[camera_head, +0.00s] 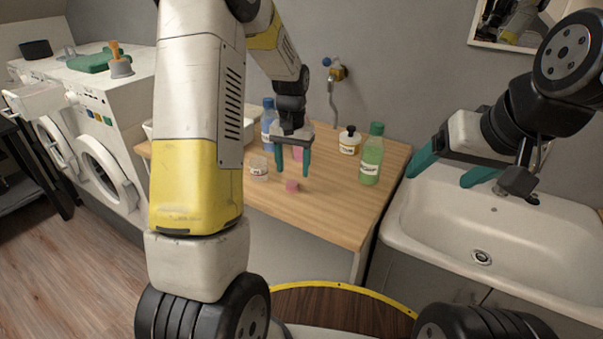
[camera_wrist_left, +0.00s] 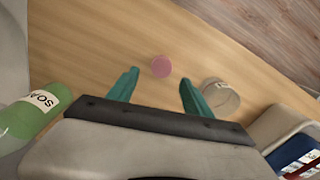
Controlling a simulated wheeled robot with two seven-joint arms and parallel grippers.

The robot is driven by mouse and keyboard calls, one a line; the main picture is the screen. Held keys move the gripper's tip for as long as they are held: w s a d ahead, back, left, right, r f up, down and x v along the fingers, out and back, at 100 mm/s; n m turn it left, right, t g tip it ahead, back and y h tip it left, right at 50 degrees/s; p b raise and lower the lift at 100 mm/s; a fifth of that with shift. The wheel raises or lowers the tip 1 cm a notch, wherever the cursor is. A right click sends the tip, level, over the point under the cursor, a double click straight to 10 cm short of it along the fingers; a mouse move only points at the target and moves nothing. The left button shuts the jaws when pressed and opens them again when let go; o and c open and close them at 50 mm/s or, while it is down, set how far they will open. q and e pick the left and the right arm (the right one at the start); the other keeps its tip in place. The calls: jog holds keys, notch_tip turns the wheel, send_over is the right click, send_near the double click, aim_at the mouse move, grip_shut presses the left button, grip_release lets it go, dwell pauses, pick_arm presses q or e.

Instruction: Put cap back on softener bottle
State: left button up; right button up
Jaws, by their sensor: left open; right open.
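A small pink cap (camera_head: 292,186) lies on the wooden counter (camera_head: 330,215). My left gripper (camera_head: 293,170) is open above the counter, fingers pointing down, with the cap just beyond its fingertips. In the left wrist view the cap (camera_wrist_left: 160,66) shows between and slightly beyond the open fingers, apart from them. A pink bottle (camera_head: 298,154), probably the softener, stands behind the left gripper. The fingers hide most of it, and its neck is hidden. My right gripper (camera_head: 440,176) is open and empty over the left side of the sink.
A clear labelled jar (camera_head: 259,169) stands left of the cap. A blue bottle (camera_head: 268,122), a black-topped jar (camera_head: 349,143) and a green soap bottle (camera_head: 371,160) stand farther back. The sink (camera_head: 520,245) is at right. The counter's front is clear.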

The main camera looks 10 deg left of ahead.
aim_at(292, 183)
pick_arm(q)
jog(key=f, duration=0.4)
jog(key=shift+s+a, duration=0.15)
jog(key=shift+s, duration=0.15)
jog(key=shift+f, duration=0.45)
jog(key=shift+c, duration=0.5)
grip_shut()
